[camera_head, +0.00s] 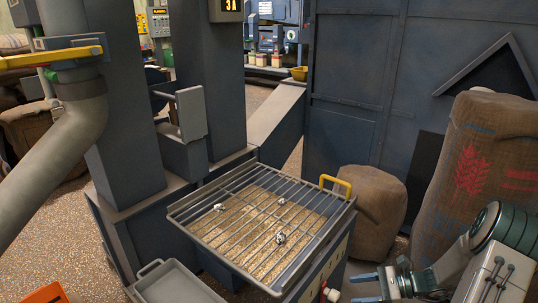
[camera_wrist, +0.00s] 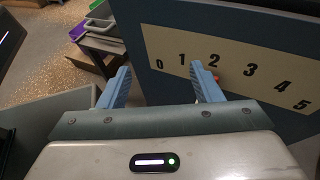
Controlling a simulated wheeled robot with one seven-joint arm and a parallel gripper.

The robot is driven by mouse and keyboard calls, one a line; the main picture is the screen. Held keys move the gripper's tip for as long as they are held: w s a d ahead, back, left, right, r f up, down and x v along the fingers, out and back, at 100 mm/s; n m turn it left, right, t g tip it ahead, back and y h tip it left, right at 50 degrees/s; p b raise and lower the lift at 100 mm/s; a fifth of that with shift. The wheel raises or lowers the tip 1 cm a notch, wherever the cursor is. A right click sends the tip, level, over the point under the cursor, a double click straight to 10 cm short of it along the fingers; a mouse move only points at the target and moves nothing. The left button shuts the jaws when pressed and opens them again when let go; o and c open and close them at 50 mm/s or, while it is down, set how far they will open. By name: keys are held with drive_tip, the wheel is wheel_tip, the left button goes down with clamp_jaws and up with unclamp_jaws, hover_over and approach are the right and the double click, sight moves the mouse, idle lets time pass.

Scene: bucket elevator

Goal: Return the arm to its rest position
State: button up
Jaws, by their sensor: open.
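My gripper (camera_head: 366,287) is at the lower right of the head view, with its blue fingers spread apart and nothing between them. In the wrist view my gripper (camera_wrist: 162,84) also shows open and empty. Its fingers point toward a dark blue panel with a cream number scale (camera_wrist: 225,70) marked 0 to 5. In the head view the gripper is to the right of the grated hopper (camera_head: 175,211) and below its grate level in the picture. My arm comes in from the right edge.
Metal pieces (camera_head: 280,238) lie on the hopper's grate. A grey tray (camera_head: 178,285) is at its front left. A small sack (camera_head: 366,210) and a tall sack (camera_head: 478,165) stand behind my arm. An orange bin (camera_head: 46,294) is at lower left. A grey pipe (camera_head: 60,150) crosses the left side.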

drive_tip(key=s+a+r+n+h+p, duration=0.3)
drive_tip(key=s+r+n+p, duration=0.3)
drive_tip(key=r, duration=0.9)
drive_tip(key=s+a+r+n+h+p, duration=0.4)
drive_tip(key=s+r+n+h+p, duration=0.2)
drive_tip(key=r, duration=0.9)
drive_tip(key=s+a+r+n+h+p, duration=0.4)
drive_tip(key=s+r+n+p, duration=0.2)
drive_tip(key=r, duration=0.8)
drive_tip(key=shift+a+r+n+h+p, duration=0.25)
drive_tip(key=shift+r+n+h+p, duration=0.15)
drive_tip(key=shift+n+p, duration=0.95)
idle(2.2)
